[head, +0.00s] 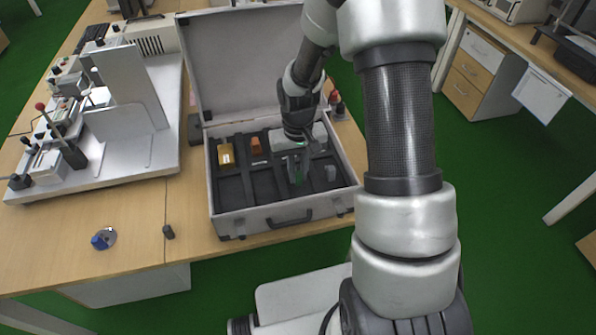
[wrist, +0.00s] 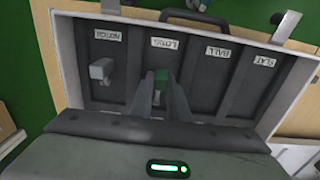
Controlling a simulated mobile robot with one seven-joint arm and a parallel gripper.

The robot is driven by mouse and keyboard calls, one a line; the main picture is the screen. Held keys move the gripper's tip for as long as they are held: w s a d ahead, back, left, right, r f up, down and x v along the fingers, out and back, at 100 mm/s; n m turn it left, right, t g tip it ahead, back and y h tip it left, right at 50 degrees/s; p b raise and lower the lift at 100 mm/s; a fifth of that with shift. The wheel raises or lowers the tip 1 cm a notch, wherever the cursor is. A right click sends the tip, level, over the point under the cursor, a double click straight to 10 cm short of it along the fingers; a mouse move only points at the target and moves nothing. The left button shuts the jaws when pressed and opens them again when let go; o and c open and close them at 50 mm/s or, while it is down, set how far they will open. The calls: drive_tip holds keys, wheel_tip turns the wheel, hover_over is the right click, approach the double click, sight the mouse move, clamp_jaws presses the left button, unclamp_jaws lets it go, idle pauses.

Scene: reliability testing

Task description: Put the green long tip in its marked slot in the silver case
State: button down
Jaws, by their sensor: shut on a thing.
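The silver case (head: 285,219) stands open on the table, with dark compartments. In the wrist view the near row of slots carries white labels, and one seems to read LONG (wrist: 167,44). My gripper (head: 296,172) points down over the case's front right part. It also shows in the wrist view (wrist: 161,95), with its fingers over the LONG slot. It is shut on the green long tip (wrist: 161,78), whose green also shows in the head view (head: 298,173). The tip is partly hidden by the fingers. I cannot tell whether it touches the slot floor.
A grey piece (wrist: 102,70) lies in the slot beside LONG; it is at the right in the head view (head: 330,173). A yellow block (head: 226,156) and an orange piece (head: 256,145) sit in the back compartments. The raised lid (head: 240,60) stands behind.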

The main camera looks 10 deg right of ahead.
drive_tip(key=c, duration=1.7)
unclamp_jaws()
drive_tip(key=shift+f, duration=0.1)
